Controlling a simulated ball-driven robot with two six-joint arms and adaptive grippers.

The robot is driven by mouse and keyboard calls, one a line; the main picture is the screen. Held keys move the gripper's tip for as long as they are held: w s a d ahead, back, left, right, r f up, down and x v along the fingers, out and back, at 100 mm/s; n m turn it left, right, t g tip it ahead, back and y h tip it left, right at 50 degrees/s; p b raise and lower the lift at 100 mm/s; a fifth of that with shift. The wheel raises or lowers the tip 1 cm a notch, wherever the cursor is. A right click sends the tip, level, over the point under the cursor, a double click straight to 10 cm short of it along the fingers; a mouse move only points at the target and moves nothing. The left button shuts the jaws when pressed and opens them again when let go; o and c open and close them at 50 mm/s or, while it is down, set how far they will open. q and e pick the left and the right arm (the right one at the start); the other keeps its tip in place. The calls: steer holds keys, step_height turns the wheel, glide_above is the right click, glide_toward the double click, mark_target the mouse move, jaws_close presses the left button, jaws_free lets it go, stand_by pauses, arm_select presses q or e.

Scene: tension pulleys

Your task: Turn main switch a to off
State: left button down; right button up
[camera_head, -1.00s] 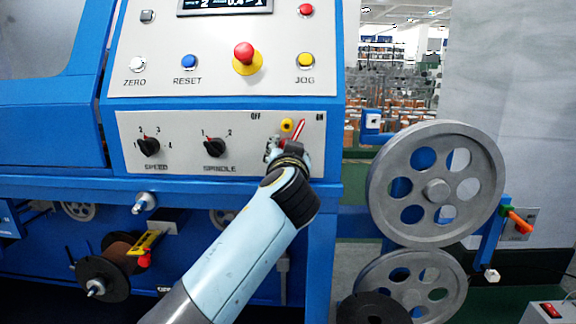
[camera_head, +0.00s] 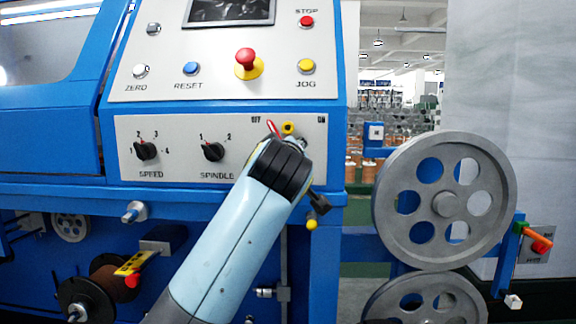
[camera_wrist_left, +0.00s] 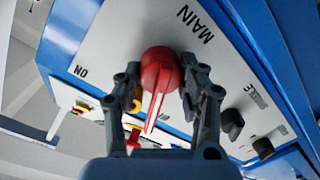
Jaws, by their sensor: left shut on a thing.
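The main switch (camera_wrist_left: 160,75) is a red knob with a white-lined handle on the grey panel. In the head view only its red handle (camera_head: 272,128) shows, tilted up and left toward the OFF label (camera_head: 256,120), away from the ON label (camera_head: 321,120). My left gripper (camera_wrist_left: 165,80) has one finger on each side of the red knob in the left wrist view and is shut on it. In the head view my left arm's wrist hides the gripper and most of the knob. My right gripper is out of view.
A yellow ring (camera_head: 288,128) sits close by the switch. The spindle knob (camera_head: 213,151) and speed knob (camera_head: 146,150) are to the left. The emergency stop (camera_head: 246,63) and JOG button (camera_head: 306,66) are above. A large grey pulley (camera_head: 444,201) stands at right.

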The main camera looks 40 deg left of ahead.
arm_select(q)
steer(key=shift+f+n+b, duration=0.1)
steer(key=shift+n+b, duration=0.4)
steer(key=shift+n, duration=0.8)
steer(key=shift+n+h+b, duration=0.3)
steer(key=shift+n, duration=0.1)
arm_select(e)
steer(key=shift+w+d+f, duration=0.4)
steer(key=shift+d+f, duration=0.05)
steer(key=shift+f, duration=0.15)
arm_select(q)
steer(key=c, duration=0.7)
jaws_free()
steer(key=shift+a, duration=0.1)
steer(key=shift+c, duration=0.2)
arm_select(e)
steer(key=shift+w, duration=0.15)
